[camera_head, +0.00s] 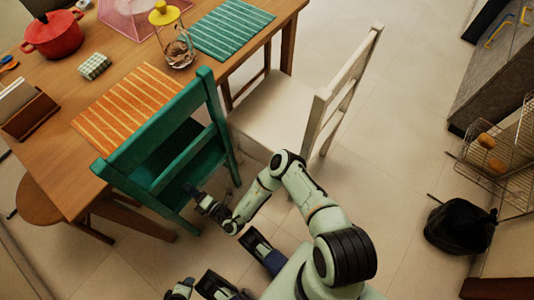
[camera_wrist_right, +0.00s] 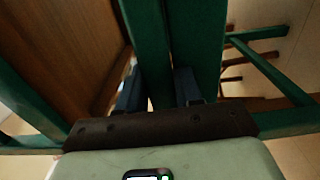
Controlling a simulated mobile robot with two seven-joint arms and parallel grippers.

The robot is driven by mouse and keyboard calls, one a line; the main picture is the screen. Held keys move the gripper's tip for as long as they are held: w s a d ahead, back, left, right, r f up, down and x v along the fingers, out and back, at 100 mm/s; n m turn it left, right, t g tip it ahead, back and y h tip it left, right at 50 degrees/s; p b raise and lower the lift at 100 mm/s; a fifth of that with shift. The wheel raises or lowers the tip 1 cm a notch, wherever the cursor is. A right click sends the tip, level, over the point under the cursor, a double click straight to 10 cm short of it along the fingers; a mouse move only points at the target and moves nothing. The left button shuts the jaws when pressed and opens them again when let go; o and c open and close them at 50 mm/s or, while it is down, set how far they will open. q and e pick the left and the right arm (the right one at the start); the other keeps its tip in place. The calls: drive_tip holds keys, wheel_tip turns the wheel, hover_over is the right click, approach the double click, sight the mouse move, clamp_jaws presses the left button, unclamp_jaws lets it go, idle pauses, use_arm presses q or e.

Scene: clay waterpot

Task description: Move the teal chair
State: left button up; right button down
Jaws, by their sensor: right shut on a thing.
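The teal chair (camera_head: 170,153) stands at the near side of the wooden table, its slatted back toward me and its seat partly hidden behind the slats. My right gripper (camera_head: 197,194) is at the lower side of the chair, by its near leg and seat edge. In the right wrist view, green chair bars (camera_wrist_right: 150,45) run between and past the dark fingers (camera_wrist_right: 158,90), and the gripper is shut on the chair. The exact contact is partly hidden.
A white chair (camera_head: 275,118) stands close to the right of the teal chair. The table (camera_head: 60,165) carries a red pot (camera_head: 53,36), a glass jar (camera_head: 178,50) and striped mats. A brown round stool (camera_head: 38,203) is at left. A black bag (camera_head: 460,226) and wire rack are at right. Floor between is clear.

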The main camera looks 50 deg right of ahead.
drive_tip(key=shift+s+d+f, duration=0.1)
drive_tip(key=shift+s+f, duration=0.2)
drive_tip(key=c, duration=0.9)
unclamp_jaws()
drive_tip(key=shift+o, duration=0.7)
drive_tip(key=shift+r, duration=0.2)
